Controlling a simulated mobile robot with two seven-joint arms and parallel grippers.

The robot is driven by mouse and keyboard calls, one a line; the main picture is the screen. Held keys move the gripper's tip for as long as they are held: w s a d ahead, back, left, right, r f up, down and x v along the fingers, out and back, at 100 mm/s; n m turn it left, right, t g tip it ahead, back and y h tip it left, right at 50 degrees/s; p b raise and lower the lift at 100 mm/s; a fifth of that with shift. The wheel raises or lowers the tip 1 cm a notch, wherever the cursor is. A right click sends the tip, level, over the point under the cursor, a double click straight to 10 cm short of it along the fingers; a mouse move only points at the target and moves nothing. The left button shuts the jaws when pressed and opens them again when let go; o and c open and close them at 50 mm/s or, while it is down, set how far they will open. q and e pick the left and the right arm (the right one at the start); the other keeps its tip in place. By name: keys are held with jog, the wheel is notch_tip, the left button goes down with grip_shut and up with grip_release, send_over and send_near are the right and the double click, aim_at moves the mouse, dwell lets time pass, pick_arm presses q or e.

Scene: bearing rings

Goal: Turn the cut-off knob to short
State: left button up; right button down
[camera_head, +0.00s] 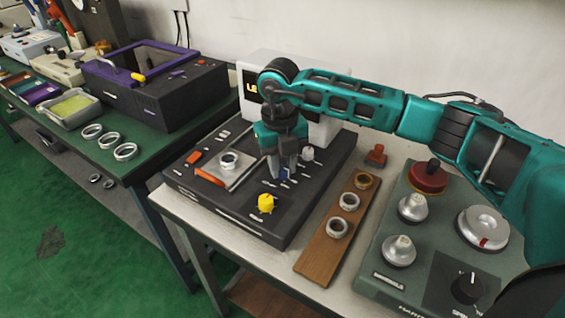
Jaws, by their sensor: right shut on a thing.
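A dark instrument box (232,205) stands on the near table with several knobs on its top. My right gripper (283,173) points down over this top, its fingers closed around a small blue knob (288,178) that they mostly hide. A yellow knob (266,203) is in front of it, and a white knob (307,154) is behind and to the right. The labels are too small to read, so I cannot tell which knob is the cut-off one or how the blue knob is turned. My left gripper is not in view.
A metal plate with a ring (229,161) lies on the box's left side. A wooden strip with several rings (320,250) lies right of the box. A green panel (390,286) with knobs stands further right. Behind my gripper is a white unit with a lit display (252,87).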

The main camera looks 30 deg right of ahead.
aim_at(282, 169)
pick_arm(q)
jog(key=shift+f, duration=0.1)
pick_arm(e)
jog(key=n+b, duration=0.1)
jog(key=n, duration=0.4)
jog(key=shift+n+b, duration=0.3)
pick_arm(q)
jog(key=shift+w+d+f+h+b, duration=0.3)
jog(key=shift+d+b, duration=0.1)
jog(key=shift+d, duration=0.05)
pick_arm(e)
jog(key=shift+n, duration=1.4)
jog(key=c, duration=0.9)
grip_release()
jog(key=shift+o, duration=0.2)
jog(key=shift+r, duration=0.15)
pick_arm(q)
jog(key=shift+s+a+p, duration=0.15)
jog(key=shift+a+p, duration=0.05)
jog(key=shift+p, duration=0.3)
pick_arm(e)
notch_tip(282, 169, up, 13)
jog(key=shift+s+a, duration=0.2)
